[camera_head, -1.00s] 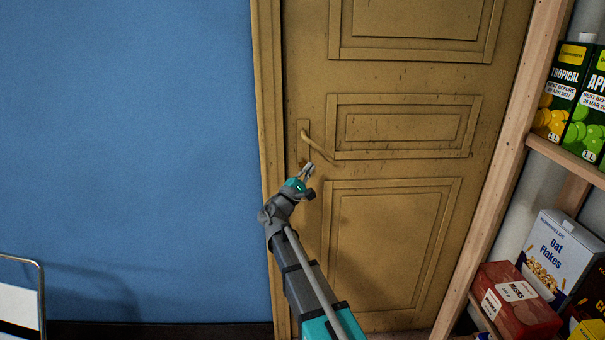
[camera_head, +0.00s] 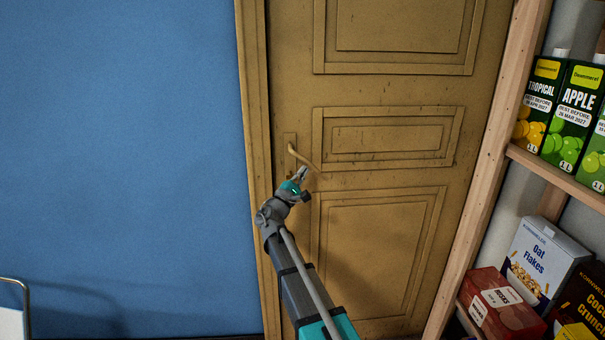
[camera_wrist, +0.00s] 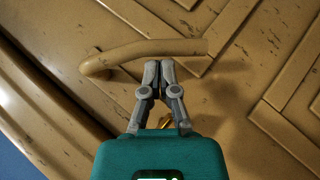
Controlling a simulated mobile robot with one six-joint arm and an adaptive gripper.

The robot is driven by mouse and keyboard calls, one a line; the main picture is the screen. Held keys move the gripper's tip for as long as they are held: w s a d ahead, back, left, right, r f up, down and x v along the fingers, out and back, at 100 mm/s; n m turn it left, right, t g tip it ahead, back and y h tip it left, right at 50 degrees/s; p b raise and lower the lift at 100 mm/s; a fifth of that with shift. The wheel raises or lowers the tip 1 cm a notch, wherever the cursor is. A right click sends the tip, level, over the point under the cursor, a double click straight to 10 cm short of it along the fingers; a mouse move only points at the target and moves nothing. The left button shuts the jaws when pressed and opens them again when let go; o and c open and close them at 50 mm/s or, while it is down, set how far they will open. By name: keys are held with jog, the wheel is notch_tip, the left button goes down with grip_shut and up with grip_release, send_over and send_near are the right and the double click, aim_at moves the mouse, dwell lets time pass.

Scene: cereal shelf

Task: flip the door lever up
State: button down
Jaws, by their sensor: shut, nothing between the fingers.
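The door lever (camera_head: 305,158) is a curved, tan-yellow handle near the left edge of the yellow wooden door (camera_head: 390,200). It slopes down to the right from its pivot in the head view. In the wrist view the lever (camera_wrist: 140,52) runs across the upper middle, with its pivot end at left. My gripper (camera_head: 303,173) is shut and empty. It is just below the lever in the head view. In the wrist view my gripper's fingertips (camera_wrist: 159,64) are at the lever's lower edge; I cannot tell if they touch it.
A wooden shelf post (camera_head: 490,180) stands right of the door. The shelf holds juice cartons (camera_head: 570,110), an Oat Flakes box (camera_head: 543,260) and a red rusks box (camera_head: 503,305). A blue wall (camera_head: 120,150) is at left, with a metal rail (camera_head: 27,305) at lower left.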

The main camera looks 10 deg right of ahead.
jog(key=shift+d+r+p, duration=0.3)
jog(key=shift+d, duration=0.1)
dwell(0.3)
jog(key=shift+s+d+r+p, duration=0.1)
jog(key=shift+d+r+p, duration=0.45)
jog(key=shift+d, duration=0.05)
jog(key=shift+d+r+p, duration=0.35)
jog(key=shift+r+p, duration=0.2)
jog(key=shift+d+r+p, duration=0.35)
jog(key=shift+r+p, duration=0.2)
jog(key=shift+s, duration=0.1)
jog(key=shift+f, duration=0.1)
jog(key=s+a+f+b, duration=0.2)
jog(key=s+f+b, duration=0.4)
jog(key=f+b, duration=0.1)
jog(key=shift+f, duration=0.15)
jog(key=shift+s, duration=0.15)
dwell(0.4)
